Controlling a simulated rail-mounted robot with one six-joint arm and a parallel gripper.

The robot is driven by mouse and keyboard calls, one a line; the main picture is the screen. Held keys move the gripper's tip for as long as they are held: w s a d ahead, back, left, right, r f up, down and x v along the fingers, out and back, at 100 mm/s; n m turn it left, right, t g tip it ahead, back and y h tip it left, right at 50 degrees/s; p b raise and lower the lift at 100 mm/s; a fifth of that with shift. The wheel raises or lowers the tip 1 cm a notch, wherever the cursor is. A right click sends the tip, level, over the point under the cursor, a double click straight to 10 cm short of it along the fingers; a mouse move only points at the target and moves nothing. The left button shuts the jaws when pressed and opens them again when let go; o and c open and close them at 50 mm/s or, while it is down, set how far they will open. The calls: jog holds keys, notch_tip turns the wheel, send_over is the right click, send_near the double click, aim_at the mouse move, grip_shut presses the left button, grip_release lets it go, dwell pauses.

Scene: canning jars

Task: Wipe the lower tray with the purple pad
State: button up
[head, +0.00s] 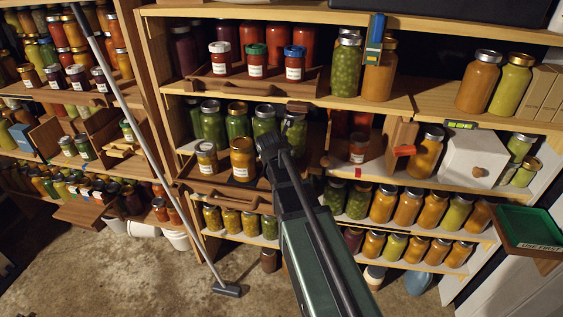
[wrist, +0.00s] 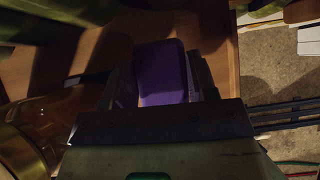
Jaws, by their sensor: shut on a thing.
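The purple pad (wrist: 162,72) is between the two dark fingers of my gripper (wrist: 160,88) in the wrist view, which are shut on it. A brown wooden surface (wrist: 216,40), seemingly the lower tray, lies beyond the pad; I cannot tell whether they touch. In the head view the lower tray (head: 222,198) sits on the middle shelf, with a dark handle on its front.
Green jars (head: 211,125) stand behind the tray. In the wrist view a gold-lidded jar (wrist: 22,155) is close at lower left, and green jars (wrist: 140,8) are along the top. An upper tray (head: 270,88) holds three labelled jars.

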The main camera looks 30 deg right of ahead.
jog(key=shift+r+p, duration=2.25)
jog(key=shift+r, duration=0.45)
